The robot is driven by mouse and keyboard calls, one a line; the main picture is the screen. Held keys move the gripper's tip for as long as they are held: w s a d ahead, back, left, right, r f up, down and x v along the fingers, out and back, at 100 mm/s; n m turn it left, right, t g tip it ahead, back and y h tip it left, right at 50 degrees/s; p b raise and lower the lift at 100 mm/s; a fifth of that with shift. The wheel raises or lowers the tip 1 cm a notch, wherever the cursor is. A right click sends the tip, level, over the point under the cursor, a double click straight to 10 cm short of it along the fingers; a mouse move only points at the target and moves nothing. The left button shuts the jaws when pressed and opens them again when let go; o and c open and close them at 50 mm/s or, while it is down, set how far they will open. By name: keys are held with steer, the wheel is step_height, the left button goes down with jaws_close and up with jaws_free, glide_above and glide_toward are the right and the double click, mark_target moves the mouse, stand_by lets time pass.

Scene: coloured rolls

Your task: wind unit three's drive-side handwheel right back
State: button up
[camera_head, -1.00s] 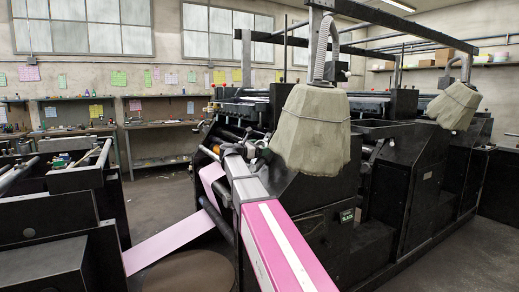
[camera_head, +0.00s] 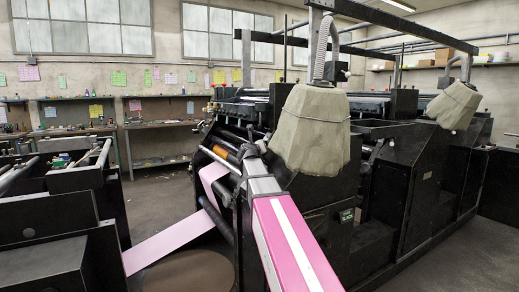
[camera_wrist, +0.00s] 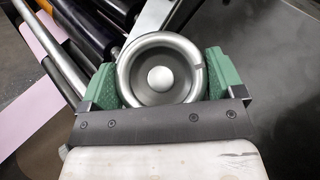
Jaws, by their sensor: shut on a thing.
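In the wrist view a round silver handwheel (camera_wrist: 186,70) with a domed hub sits between the two green-padded fingers of my gripper (camera_wrist: 162,80). The fingers are shut on its rim from both sides. In the head view my pink and white arm reaches from the lower right to the near side of the press unit (camera_head: 345,215). The handwheel and my gripper cannot be made out clearly there. No unit number is readable.
Cloth-covered parts (camera_head: 312,130) hang above the press close to the arm. A low black machine (camera_head: 55,230) stands at left, with open floor behind it.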

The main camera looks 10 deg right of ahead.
steer(key=shift+n+y, duration=1.6)
steer(key=shift+n, duration=0.3)
steer(key=shift+n+y, duration=0.5)
steer(key=shift+n, duration=0.1)
steer(key=o, duration=0.7)
steer(key=shift+s, duration=0.15)
steer(key=v, duration=1)
steer(key=shift+s+a, duration=0.15)
steer(key=shift+s, duration=0.15)
